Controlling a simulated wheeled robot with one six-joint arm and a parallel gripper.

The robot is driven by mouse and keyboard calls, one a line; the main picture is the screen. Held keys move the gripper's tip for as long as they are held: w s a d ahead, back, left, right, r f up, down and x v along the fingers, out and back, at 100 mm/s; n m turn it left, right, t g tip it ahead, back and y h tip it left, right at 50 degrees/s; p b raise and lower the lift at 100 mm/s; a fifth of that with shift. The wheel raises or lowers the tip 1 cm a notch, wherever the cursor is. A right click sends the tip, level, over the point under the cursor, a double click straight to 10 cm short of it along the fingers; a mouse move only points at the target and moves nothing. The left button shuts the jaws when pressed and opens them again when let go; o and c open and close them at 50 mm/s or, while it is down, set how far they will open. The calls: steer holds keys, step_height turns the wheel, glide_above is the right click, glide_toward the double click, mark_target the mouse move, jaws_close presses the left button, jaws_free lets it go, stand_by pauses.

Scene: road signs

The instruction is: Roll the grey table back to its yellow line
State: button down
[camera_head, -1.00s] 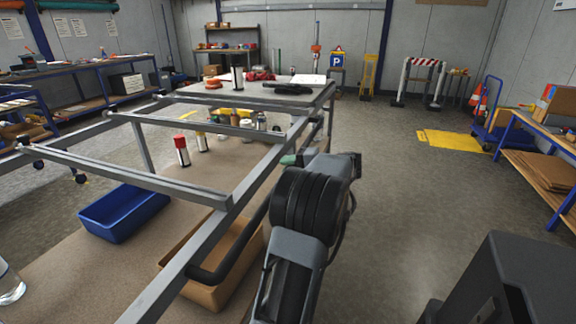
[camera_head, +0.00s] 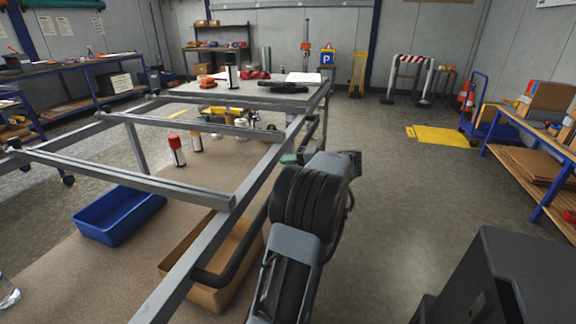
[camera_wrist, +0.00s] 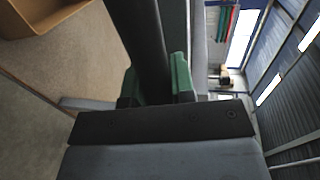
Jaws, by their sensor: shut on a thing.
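The grey table (camera_head: 228,202) is a long metal frame with open rails at the near end and a grey top (camera_head: 245,92) at the far end. It fills the left and middle of the head view. A dark bar handle (camera_head: 240,250) runs along its right side. In the wrist view, the green fingers of my gripper (camera_wrist: 157,84) close around this dark bar (camera_wrist: 137,35). In the head view, my gripper (camera_head: 292,158) is mostly hidden by my arm.
The table's lower shelf holds a blue bin (camera_head: 118,215), a brown bin (camera_head: 212,265) and several cans. Open floor lies right of the table, with a yellow floor patch (camera_head: 443,135), a blue trolley (camera_head: 480,115) and a workbench (camera_head: 540,155) beyond.

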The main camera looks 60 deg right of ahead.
steer(key=c, duration=1.3)
jaws_free()
steer(key=shift+s+a+f, duration=0.1)
steer(key=shift+f, duration=0.25)
steer(key=o, duration=0.3)
steer(key=shift+r, duration=0.15)
steer(key=p+v, duration=0.2)
steer(key=v, duration=1.2)
